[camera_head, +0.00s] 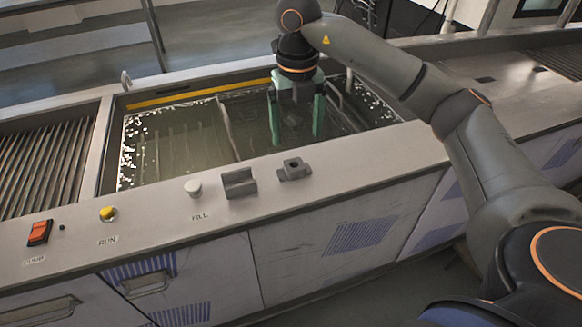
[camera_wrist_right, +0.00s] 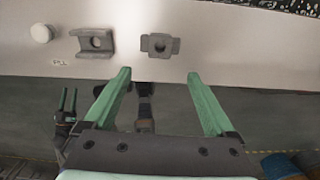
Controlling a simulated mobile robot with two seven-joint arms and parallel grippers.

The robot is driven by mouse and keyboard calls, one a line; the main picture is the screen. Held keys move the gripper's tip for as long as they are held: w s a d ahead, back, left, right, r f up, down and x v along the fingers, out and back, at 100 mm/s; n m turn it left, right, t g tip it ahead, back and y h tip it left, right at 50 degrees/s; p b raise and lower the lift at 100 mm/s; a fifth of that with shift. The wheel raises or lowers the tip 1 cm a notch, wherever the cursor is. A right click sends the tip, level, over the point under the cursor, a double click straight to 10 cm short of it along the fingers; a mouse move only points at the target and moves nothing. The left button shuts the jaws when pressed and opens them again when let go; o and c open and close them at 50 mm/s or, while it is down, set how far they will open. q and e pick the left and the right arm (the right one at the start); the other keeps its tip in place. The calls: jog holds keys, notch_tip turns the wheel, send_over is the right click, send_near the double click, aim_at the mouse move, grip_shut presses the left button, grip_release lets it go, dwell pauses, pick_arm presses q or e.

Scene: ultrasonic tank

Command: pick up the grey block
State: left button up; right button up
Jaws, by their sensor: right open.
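Two small grey pieces sit on the tank's front ledge, and I cannot tell which one is the task's grey block. One is a flanged block with a hole in its top (camera_head: 294,169), also in the right wrist view (camera_wrist_right: 160,45). To its left is a notched, bracket-like block (camera_head: 239,183), also in the wrist view (camera_wrist_right: 95,42). My right gripper (camera_head: 295,138) is open and empty, its green fingers pointing down, apart from both pieces. In the wrist view a small gripper, apparently my left (camera_wrist_right: 67,100), shows at the left with its fingers apart.
A water-filled tank (camera_head: 165,150) lies behind the ledge (camera_head: 345,163). Left along the ledge are a white FILL knob (camera_head: 193,188), a yellow RUN button (camera_head: 108,213) and a red switch (camera_head: 39,232). The ledge right of the pieces is clear.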

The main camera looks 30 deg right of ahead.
send_over(294, 164)
jog(key=s, duration=0.1)
notch_tip(294, 164, down, 5)
jog(key=shift+s+a+r, duration=0.15)
jog(key=shift+r, duration=0.05)
jog(key=f, duration=0.2)
jog(key=w+f, duration=0.1)
jog(key=f, duration=0.1)
jog(key=shift+w+f, duration=0.1)
jog(key=shift+f, duration=0.5)
grip_shut()
